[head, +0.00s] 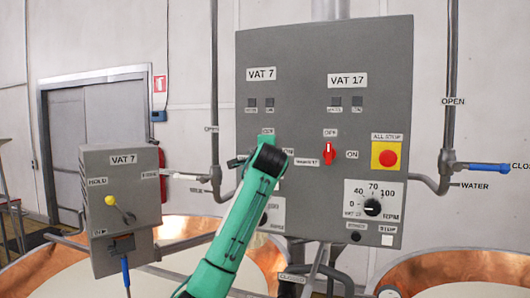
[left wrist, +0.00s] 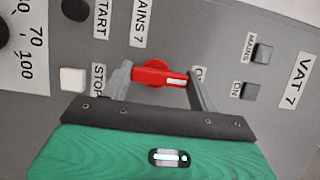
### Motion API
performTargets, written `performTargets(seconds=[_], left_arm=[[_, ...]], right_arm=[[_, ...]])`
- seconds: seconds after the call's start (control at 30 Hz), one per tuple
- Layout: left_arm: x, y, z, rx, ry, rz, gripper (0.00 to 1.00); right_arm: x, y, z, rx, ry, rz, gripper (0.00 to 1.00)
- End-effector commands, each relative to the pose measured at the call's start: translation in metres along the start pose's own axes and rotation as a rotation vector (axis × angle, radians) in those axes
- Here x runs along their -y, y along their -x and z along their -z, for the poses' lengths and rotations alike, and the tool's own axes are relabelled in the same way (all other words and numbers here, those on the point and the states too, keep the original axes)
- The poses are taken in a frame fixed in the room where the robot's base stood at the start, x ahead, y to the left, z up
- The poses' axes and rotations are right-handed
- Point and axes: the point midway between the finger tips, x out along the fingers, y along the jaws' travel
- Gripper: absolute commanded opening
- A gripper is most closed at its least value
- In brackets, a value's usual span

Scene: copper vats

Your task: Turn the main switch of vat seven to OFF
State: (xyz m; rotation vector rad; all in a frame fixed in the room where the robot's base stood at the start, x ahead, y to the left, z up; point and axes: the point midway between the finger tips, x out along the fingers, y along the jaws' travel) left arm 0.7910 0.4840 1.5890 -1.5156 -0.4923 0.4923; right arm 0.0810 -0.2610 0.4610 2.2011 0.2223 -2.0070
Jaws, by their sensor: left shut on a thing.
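My left gripper (left wrist: 163,84) is shut on the red main switch of vat seven (left wrist: 155,73), one finger at each end of its handle. The handle's white-marked end points toward the VAT 7 nameplate side, the panel's upper side. A label starting with O stands at that end, partly hidden by a finger. The MAINS 7 label (left wrist: 141,22) is beside the switch. In the head view my left arm and gripper (head: 264,148) hide this switch on the grey panel (head: 300,60), below the VAT 7 nameplate (head: 261,74). My right gripper is not in view.
To the right are the red vat 17 switch (head: 329,153), the red ALL STOP button (head: 388,158) and a dial (head: 372,207). A smaller VAT 7 box (head: 122,190) with a yellow-knobbed lever stands left. Pipes run beside the panel; copper vats (head: 455,272) are below.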

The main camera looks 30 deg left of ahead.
Motion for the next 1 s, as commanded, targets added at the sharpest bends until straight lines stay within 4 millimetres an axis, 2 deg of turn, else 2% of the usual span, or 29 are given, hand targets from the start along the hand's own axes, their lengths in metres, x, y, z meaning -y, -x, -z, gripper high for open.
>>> performTargets(seconds=[0.47,0.5,0.6,0.87,1.0], left_arm=[[-0.0012,-0.0003,0.0001,0.000,0.014,-0.008,0.37],[-0.0012,-0.0003,0.0001,0.000,0.014,-0.008,0.64],[-0.0011,-0.0003,0.0000,0.000,0.014,-0.008,0.82],[-0.0005,0.0001,0.0000,0.000,0.013,-0.006,0.82],[-0.0020,0.0076,0.0001,0.000,0.013,-0.005,0.82]], right_arm=[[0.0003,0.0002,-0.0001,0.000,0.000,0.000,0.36],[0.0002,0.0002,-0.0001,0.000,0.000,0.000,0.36],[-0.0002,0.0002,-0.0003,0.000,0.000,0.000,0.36],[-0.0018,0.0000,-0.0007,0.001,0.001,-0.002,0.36],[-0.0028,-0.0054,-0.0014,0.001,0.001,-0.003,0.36]])
